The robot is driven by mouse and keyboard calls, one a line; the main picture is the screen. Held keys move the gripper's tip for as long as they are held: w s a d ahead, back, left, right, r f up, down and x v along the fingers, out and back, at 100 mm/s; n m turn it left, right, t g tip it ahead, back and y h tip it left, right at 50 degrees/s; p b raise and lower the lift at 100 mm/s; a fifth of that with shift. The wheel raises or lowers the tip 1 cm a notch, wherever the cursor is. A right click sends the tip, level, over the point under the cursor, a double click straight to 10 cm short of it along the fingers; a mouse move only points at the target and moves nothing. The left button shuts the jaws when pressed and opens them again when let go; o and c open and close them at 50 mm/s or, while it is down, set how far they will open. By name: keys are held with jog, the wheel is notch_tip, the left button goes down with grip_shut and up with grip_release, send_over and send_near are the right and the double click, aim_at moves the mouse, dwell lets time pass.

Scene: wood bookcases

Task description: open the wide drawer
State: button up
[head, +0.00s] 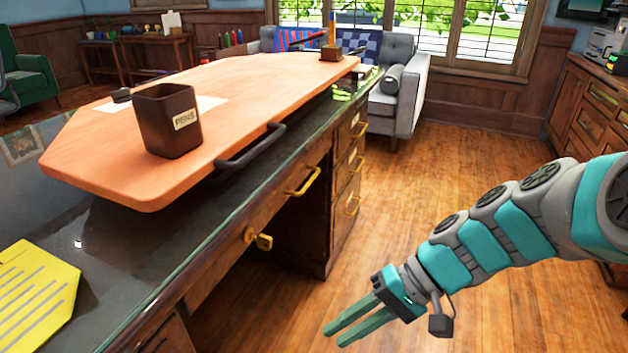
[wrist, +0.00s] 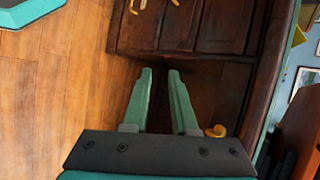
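The dark wooden desk (head: 232,215) has a wide drawer (head: 284,203) under its top edge. The drawer front looks flush with the desk, so it appears closed. One brass handle (head: 304,181) is on its far part and another brass pull (head: 258,239) on its near part. My gripper (head: 331,333) is low over the floor, right of the desk and apart from both pulls. In the wrist view my gripper (wrist: 160,74) is open a little, with nothing between its fingers. A brass pull (wrist: 217,131) shows right of the fingers there.
Smaller drawers (head: 348,165) with brass handles are at the desk's far end. An orange board (head: 235,90) with a dark handle lies on the desk, carrying a pen cup (head: 168,120). Wooden floor (head: 440,190) is open to the right, up to a cabinet (head: 575,115).

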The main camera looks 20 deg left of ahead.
jog(key=w+a+r+y, duration=0.3)
jog(key=w+a+y, duration=0.2)
jog(key=w+a, duration=0.3)
jog(key=m+t+y, duration=0.4)
jog(key=t+y, duration=0.3)
send_near(309, 181)
jog(key=a, duration=0.2)
jog(key=p+x, duration=0.2)
jog(key=x, duration=0.6)
jog(key=shift+w, duration=0.15)
grip_shut()
jog(key=shift+f+g+h, duration=0.1)
jog(key=shift+g+h, duration=0.2)
